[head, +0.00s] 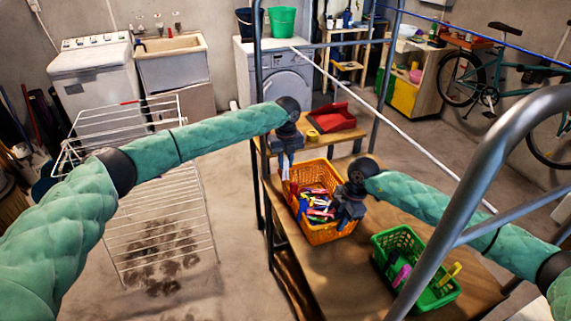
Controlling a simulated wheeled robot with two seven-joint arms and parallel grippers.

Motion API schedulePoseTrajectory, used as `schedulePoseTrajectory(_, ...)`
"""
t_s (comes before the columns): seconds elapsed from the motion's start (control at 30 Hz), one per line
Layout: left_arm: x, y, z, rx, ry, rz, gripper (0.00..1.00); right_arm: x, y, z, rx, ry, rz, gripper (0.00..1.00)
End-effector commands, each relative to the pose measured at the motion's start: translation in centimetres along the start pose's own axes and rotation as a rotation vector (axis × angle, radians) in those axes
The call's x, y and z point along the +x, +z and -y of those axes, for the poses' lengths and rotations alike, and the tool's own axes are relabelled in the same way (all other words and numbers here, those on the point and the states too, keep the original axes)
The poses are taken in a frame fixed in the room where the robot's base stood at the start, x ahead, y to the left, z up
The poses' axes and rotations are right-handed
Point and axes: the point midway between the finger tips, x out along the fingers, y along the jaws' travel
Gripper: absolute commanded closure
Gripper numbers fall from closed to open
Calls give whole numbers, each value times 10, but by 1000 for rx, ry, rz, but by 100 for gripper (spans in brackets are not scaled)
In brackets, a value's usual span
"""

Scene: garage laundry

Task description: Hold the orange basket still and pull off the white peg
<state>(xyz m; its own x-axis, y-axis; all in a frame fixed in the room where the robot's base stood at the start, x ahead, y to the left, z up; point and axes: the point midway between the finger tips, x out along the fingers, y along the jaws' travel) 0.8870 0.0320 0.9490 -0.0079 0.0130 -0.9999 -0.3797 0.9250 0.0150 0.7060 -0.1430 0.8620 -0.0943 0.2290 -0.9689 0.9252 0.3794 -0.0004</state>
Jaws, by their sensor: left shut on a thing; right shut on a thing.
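The orange basket (322,235) stands on the wooden bench, filled with a heap of coloured pegs (318,205). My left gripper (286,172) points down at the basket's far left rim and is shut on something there. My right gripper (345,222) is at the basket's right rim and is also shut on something. The jaws hide what each one grips, so I cannot tell basket wall from peg. I cannot pick out the white peg for certain.
A green basket (384,244) with a pink peg (401,276) and a yellow peg (450,273) stands nearer on the bench (345,285). A red dustpan (331,118) lies behind. Grey metal rails (481,175) cross the right side. A white drying rack (160,225) stands left.

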Motion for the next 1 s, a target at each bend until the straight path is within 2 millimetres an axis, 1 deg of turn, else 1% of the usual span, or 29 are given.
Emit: schedulePoseTrajectory(1.0, -33, 0, 0, 0, -1, 0, 100, 1, 0, 0, 1, -2, 0, 100)
